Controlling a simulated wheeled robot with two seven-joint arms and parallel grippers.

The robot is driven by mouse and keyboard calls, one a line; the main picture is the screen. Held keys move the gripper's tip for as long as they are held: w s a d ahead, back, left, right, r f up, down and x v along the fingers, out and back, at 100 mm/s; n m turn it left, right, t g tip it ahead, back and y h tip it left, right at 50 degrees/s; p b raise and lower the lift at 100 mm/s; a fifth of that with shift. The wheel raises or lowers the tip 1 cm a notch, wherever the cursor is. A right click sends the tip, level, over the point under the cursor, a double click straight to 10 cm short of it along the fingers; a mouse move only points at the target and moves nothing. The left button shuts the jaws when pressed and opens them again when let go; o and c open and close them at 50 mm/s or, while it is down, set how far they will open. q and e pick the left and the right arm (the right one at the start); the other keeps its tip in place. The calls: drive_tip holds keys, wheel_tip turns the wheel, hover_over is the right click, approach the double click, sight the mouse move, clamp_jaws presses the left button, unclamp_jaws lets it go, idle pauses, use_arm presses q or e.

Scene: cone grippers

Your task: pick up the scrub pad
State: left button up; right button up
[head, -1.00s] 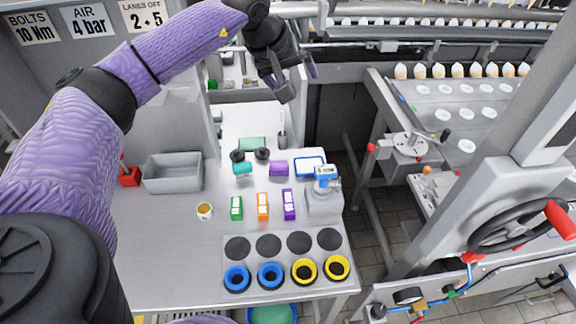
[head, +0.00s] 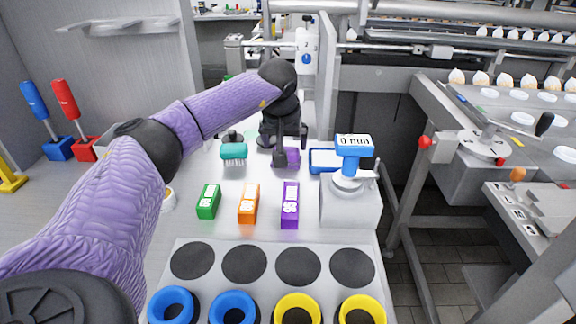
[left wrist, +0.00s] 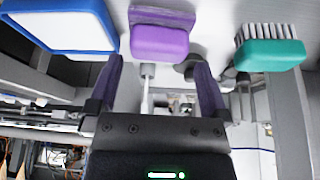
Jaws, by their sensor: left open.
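The scrub pad looks to be the purple block (head: 294,157) at the back of the table, partly hidden behind my left gripper (head: 291,148) in the head view. In the left wrist view the purple block (left wrist: 160,42) lies just beyond the fingertips, roughly centred between them. My left gripper (left wrist: 158,85) is open, with nothing between its fingers. My right gripper is in neither view.
A teal brush (head: 234,151) stands left of the purple block, and a blue-rimmed tray (head: 323,161) lies to its right. A grey gauge stand (head: 350,200) is at the table's right edge. Green, orange and purple boxes stand in front.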

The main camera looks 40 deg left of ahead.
use_arm(q)
drive_tip(key=x, duration=0.2)
drive_tip(key=shift+d+f+b, duration=0.1)
drive_tip(key=shift+f+b, duration=0.25)
drive_tip(key=shift+w+f, duration=0.2)
drive_tip(key=shift+f, duration=0.15)
drive_tip(key=shift+r, duration=0.1)
drive_tip(key=shift+c, duration=0.3)
drive_tip(key=c, duration=0.9)
drive_tip(key=shift+c, duration=0.2)
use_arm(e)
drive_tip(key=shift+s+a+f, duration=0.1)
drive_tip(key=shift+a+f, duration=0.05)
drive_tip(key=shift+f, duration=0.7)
use_arm(q)
wheel_tip(320, 180, up, 10)
drive_tip(key=p, duration=0.4)
drive_tip(key=shift+r, duration=0.1)
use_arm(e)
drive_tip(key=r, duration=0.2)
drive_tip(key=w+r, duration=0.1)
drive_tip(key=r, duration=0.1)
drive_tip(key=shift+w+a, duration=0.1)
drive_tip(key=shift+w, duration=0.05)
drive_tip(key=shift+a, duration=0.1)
